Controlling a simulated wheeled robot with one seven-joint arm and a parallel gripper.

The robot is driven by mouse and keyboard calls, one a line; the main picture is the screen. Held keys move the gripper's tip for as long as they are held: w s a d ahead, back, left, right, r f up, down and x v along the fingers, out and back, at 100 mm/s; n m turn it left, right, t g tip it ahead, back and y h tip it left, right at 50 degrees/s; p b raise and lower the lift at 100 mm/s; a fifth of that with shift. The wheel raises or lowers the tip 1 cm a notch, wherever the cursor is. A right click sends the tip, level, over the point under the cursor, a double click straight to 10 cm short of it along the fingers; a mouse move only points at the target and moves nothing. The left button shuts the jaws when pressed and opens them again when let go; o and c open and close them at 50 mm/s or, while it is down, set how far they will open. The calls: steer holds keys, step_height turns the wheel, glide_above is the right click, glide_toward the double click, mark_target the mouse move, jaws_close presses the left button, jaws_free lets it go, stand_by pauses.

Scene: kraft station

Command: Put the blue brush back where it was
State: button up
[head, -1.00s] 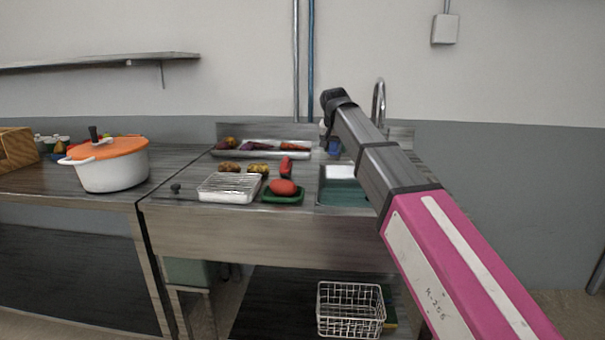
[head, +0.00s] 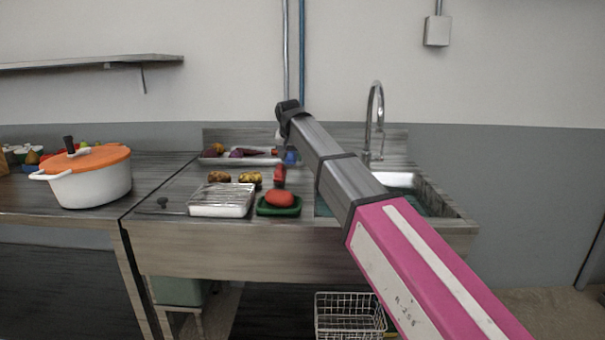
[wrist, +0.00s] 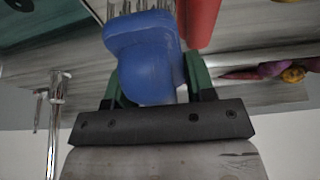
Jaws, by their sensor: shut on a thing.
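The blue brush (wrist: 148,60) is between the green fingers of my gripper (wrist: 155,84) in the wrist view, and the gripper is shut on it. Its blue body faces the camera, and pale bristle-like parts show at the top edge. In the head view only a small blue patch of the brush (head: 291,157) shows past my arm, near the back of the sink counter. My arm hides most of the gripper there. I cannot tell whether the brush touches the counter.
A red object (wrist: 202,20) is close beside the brush. The sink basin (head: 400,180) and tap (head: 375,120) are to the right. A white pot (head: 88,185) stands further left.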

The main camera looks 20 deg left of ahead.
mark_target(303, 180)
steer(key=w+d+f, duration=0.2)
steer(key=d, duration=0.1)
steer(key=shift+w+d+f, duration=0.15)
steer(key=shift+w+f, duration=0.1)
steer(key=shift+w, duration=0.1)
steer(key=shift+f, duration=2)
steer(key=shift+f, duration=0.15)
steer(key=o, duration=0.9)
steer(key=v, duration=1.2)
steer(key=shift+d, duration=0.1)
